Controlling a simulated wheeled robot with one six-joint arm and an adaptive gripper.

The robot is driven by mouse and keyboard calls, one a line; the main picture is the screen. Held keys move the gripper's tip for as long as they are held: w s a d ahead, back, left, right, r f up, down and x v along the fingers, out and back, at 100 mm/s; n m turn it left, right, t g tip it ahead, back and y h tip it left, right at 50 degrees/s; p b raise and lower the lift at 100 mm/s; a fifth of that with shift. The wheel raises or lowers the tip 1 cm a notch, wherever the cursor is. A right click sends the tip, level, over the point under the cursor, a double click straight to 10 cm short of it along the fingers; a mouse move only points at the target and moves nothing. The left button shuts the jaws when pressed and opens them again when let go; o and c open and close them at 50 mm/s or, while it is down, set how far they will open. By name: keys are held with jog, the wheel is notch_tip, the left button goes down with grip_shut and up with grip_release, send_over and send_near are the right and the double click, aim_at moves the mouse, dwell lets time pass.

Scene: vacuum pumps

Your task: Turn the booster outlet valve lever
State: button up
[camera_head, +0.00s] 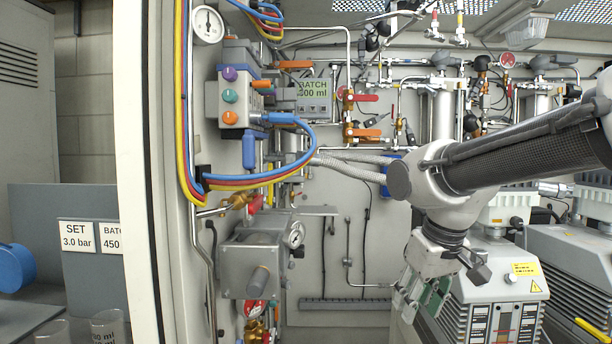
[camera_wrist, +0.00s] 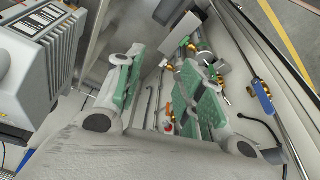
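My gripper (camera_head: 424,296) hangs at the lower right of centre in the head view, in front of the white pump (camera_head: 495,300). In the wrist view its green-padded fingers (camera_wrist: 156,64) stand wide apart with nothing between them. Several valve levers show in the head view: a red lever (camera_head: 255,205) on a brass valve at left, a red handle (camera_head: 256,308) below it, and red (camera_head: 366,98) and orange (camera_head: 367,132) levers on the back panel. A blue lever (camera_wrist: 262,90) shows in the wrist view. I cannot tell which is the booster outlet lever. My gripper touches none of them.
A grey box with a gauge (camera_head: 253,262) juts out at left. A white door post (camera_head: 137,170) stands at left. The lower middle is open.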

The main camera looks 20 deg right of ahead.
jog(key=w+d, duration=0.1)
jog(key=m+t+y, duration=0.3)
jog(key=m+y, duration=1.4)
jog(key=m, duration=0.5)
send_near(272, 174)
jog(key=shift+w+a, duration=0.55)
jog(key=shift+x, duration=4.55)
